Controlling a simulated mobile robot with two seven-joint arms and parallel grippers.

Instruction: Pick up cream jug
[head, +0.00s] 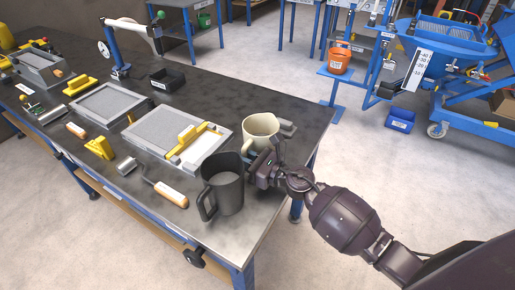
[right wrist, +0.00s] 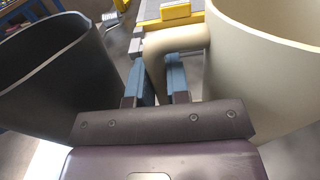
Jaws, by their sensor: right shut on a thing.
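The cream jug (head: 261,126) stands upright near the right end of the dark bench. It fills the right side of the right wrist view (right wrist: 275,75), with its handle (right wrist: 160,48) towards the middle. My right gripper (head: 262,163) reaches in from the right, and its blue fingers (right wrist: 158,78) are shut on that handle, one on each side. In the head view the gripper partly covers the handle side of the jug. The jug appears to rest on the bench. My left gripper is in neither view.
A dark grey jug (head: 226,188) stands close beside my right gripper, at the left in the right wrist view (right wrist: 60,75). A grey framed screen (head: 150,128) with a yellow-handled squeegee (head: 190,140) lies left of the jugs. A roller (head: 165,190) lies in front. The bench edge is close on the right.

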